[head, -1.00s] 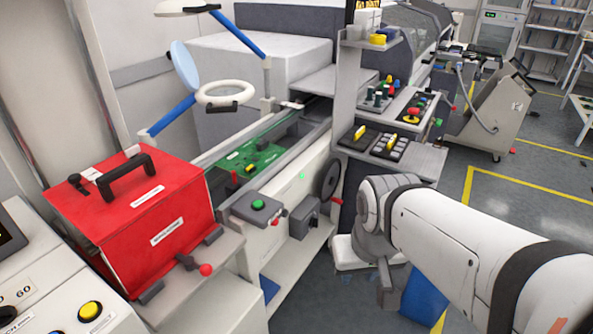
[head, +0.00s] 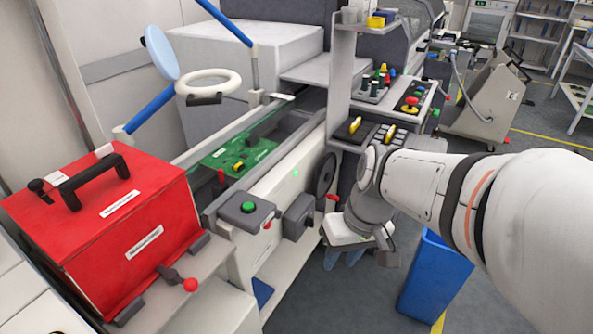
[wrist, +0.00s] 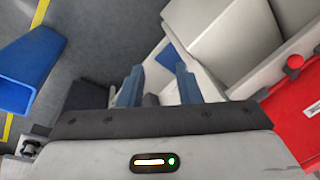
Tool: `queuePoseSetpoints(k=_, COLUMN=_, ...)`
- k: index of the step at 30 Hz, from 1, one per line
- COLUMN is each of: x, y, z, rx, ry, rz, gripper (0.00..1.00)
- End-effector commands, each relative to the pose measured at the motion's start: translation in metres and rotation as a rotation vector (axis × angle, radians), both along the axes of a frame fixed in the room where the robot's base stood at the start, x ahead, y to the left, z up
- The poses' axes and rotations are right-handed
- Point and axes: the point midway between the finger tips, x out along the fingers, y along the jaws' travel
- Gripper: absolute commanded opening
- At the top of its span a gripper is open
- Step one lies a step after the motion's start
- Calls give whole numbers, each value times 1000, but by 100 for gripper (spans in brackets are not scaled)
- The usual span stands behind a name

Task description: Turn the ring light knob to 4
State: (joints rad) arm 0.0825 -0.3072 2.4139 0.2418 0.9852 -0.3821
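The white ring light (head: 208,82) stands over the conveyor in the head view, with a small dark block (head: 205,99) at its front edge. I cannot read any scale or tell which knob belongs to the ring light. My gripper (head: 346,258) points down in front of the machine, below and apart from these panels. In the wrist view my gripper (wrist: 158,88) has its two blue fingers apart with nothing held between them.
A red box (head: 110,235) with a black handle stands at left. A green button box (head: 247,210) and a black handwheel (head: 325,173) project from the machine's front. A blue bin (head: 435,275) stands on the floor at right, near my arm.

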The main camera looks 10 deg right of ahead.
Motion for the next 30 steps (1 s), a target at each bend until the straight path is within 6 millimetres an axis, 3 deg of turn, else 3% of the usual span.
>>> queuePoseSetpoints(k=1, x=12, y=6, z=-34, rx=69, ry=31, rz=50, gripper=31)
queuePoseSetpoints(k=7, x=73, y=28, z=-96, rx=412, ry=-20, rz=291, gripper=31)
queuePoseSetpoints(k=12, x=140, y=28, z=-148, rx=675, ry=-255, rz=436, gripper=31)
queuePoseSetpoints(k=17, x=209, y=2, z=-201, rx=815, ry=-612, rz=501, gripper=31)
queuePoseSetpoints(k=21, x=259, y=-35, z=-244, rx=808, ry=-942, rz=510, gripper=31)
queuePoseSetpoints(k=25, x=289, y=-67, z=-274, rx=742, ry=-1167, rz=497, gripper=31)
queuePoseSetpoints(k=30, x=306, y=-88, z=-290, rx=669, ry=-1309, rz=486, gripper=31)
